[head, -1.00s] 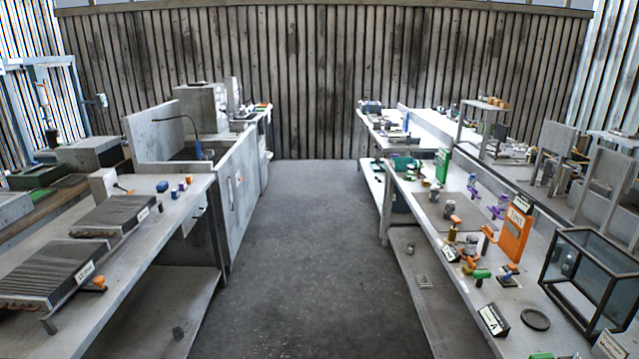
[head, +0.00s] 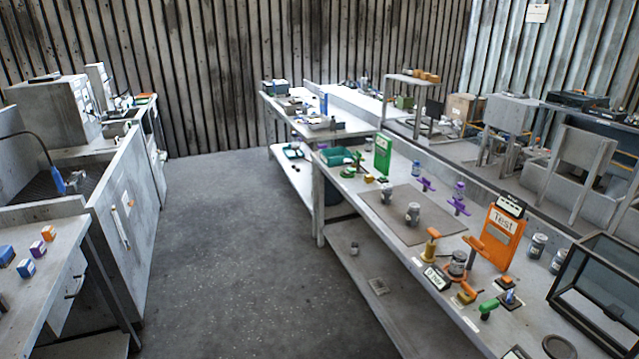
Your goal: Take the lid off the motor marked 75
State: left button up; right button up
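No marking 75 can be read at this size. Several small grey cylinders that look like motors stand on the right-hand bench. One grey cylinder (head: 387,195) and another grey cylinder (head: 413,213) stand on a grey mat (head: 400,228). A third cylinder (head: 459,262) stands in an orange fixture nearer the front edge. A cylinder (head: 537,245) and a neighbouring cylinder (head: 559,261) stand right of the orange Test board (head: 489,238). I cannot tell which of them have lids. Neither of my grippers is in view.
The right-hand bench (head: 350,184) also holds a green board (head: 383,155), purple clamps (head: 459,205), a green-handled tool (head: 488,307) and a glass-sided case (head: 600,290). A left-hand bench (head: 40,278) holds small coloured blocks. The floor (head: 235,230) between the benches is clear.

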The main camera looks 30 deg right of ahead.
aim_at(386, 197)
jog(key=i+z, duration=0.35)
jog(key=i+j+z, duration=0.3)
jog(key=i, duration=0.15)
jog(key=i+j+z, duration=0.2)
jog(key=i+z, duration=0.15)
jog(key=i+j+z, duration=0.2)
jog(key=z, duration=0.2)
jog(key=i+j+z, duration=0.15)
jog(key=z, duration=0.25)
jog(key=i+j+z, duration=0.1)
jog(key=j+z, duration=0.3)
jog(key=i+j+z, duration=0.1)
jog(key=j+z, duration=0.65)
jog(key=j, duration=0.2)
